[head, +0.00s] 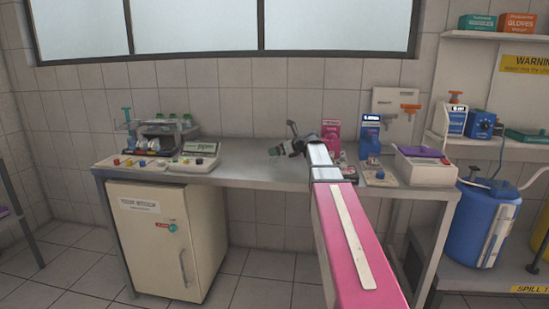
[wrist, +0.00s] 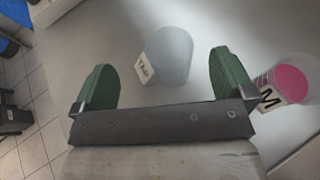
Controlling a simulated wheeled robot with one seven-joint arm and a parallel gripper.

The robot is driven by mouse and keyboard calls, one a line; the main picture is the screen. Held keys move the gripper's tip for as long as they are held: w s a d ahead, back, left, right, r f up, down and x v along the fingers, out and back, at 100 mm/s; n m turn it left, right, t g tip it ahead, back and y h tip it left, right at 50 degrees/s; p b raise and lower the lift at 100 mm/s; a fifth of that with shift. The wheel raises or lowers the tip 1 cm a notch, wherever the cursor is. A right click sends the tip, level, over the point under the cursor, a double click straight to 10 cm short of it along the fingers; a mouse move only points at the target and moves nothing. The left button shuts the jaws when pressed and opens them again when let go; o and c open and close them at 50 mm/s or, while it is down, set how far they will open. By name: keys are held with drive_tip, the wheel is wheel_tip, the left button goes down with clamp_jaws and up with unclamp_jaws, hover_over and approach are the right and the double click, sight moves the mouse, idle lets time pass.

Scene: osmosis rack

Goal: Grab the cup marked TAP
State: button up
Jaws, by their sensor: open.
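The TAP cup (wrist: 170,55) is a pale, bluish, see-through cup in the wrist view, with a white label marked TAP at its left side. It is on the grey worktop. My gripper (wrist: 162,62) is open, with its two green fingers spread wide. In the picture the cup lies between the fingers and a little beyond them, closer to the right finger; neither finger visibly touches it. In the head view my gripper (head: 286,149) is over the middle of the bench, and I cannot make out the cup there.
A cup with pink contents and an M label (wrist: 290,80) stands right of my right finger. In the head view, pink and blue devices (head: 370,135) and a white box (head: 425,170) stand at the bench's right. Instruments (head: 170,135) fill its left end; the middle is mostly clear.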

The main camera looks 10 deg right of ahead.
sight(272, 162)
drive_tip(key=x, duration=0.4)
drive_tip(key=shift+w+a+f, duration=0.2)
drive_tip(key=shift+w, duration=0.05)
drive_tip(key=c, duration=0.9)
drive_tip(key=shift+c, duration=0.2)
drive_tip(key=shift+r, duration=0.2)
